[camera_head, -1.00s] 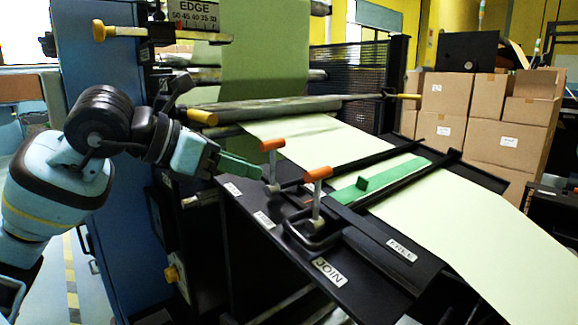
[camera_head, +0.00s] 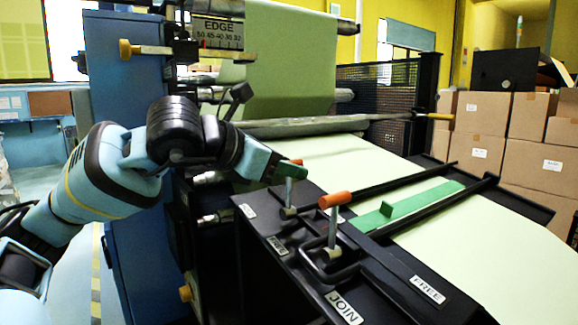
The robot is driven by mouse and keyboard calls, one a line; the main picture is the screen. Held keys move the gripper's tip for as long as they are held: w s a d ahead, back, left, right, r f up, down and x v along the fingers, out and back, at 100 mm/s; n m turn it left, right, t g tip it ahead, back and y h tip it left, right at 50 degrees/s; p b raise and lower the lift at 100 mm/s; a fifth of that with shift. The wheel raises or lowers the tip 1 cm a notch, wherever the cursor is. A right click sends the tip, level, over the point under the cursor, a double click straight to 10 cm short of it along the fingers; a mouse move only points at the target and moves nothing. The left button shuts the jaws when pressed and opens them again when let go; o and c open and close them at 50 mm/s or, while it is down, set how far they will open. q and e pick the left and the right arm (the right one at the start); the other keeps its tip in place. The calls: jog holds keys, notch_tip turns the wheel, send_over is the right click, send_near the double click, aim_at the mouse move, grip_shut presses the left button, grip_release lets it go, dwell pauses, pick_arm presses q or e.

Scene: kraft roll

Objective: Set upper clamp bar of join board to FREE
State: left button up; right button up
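The join board (camera_head: 385,280) is a black slanted table with two black clamp bars across it. The upper clamp bar (camera_head: 400,184) has an upright grey lever (camera_head: 289,192) at its left end. My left gripper (camera_head: 288,166), with green fingers, is at the top of this lever and hides its orange knob. I cannot tell whether the fingers are closed on it. A FREE label (camera_head: 278,246) and a smaller label (camera_head: 248,211) lie near this lever. The lower clamp bar (camera_head: 440,216) has its own upright lever with an orange knob (camera_head: 335,199). My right gripper is out of view.
Pale green paper (camera_head: 470,245) runs down over the board. A green strip with a raised tab (camera_head: 425,202) lies between the bars. JOIN (camera_head: 343,307) and FREE (camera_head: 427,289) labels mark the lower lever. A roller (camera_head: 310,127) crosses behind; boxes (camera_head: 510,140) stand right.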

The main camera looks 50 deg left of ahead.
pick_arm(q)
jog(key=shift+w+f, duration=0.25)
jog(key=shift+w, duration=0.3)
grip_shut()
